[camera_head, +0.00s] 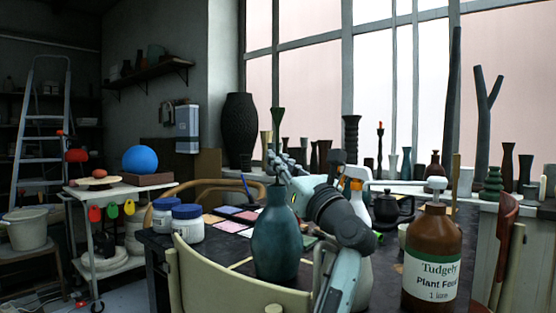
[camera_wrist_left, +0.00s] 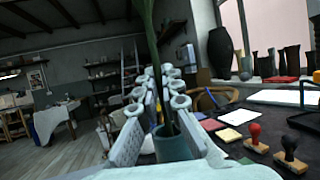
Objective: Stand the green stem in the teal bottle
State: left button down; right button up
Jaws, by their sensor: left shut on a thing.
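The teal bottle (camera_head: 275,240) stands upright on the dark table in the head view, left of my arm. My left gripper (camera_head: 279,161) is above the bottle's mouth, its fingers shut around the green stem (camera_head: 278,118), whose flared top rises above them. In the left wrist view the stem (camera_wrist_left: 152,38) runs down between the fingers of my gripper (camera_wrist_left: 158,98), slightly tilted. Its lower end meets the dark mouth of the teal bottle (camera_wrist_left: 173,148); I cannot tell how deep it reaches. My right gripper is not in view.
A brown plant food bottle (camera_head: 433,255) stands at right, with a black teapot (camera_head: 392,209) behind. A white spray bottle (camera_head: 357,200) is partly behind my arm. Blue-lidded jars (camera_head: 187,224) stand left of the teal bottle. A chair back (camera_head: 215,285) is in front.

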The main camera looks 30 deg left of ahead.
pick_arm(q)
jog(key=shift+f, duration=0.2)
jog(key=c, duration=1.6)
grip_release()
jog(key=s+d, duration=0.1)
jog(key=d, duration=0.3)
jog(key=s+d, duration=0.2)
jog(key=d, duration=0.2)
jog(key=s+d, duration=0.2)
jog(key=d, duration=0.2)
jog(key=shift+s+f, duration=0.1)
jog(key=shift+f, duration=0.15)
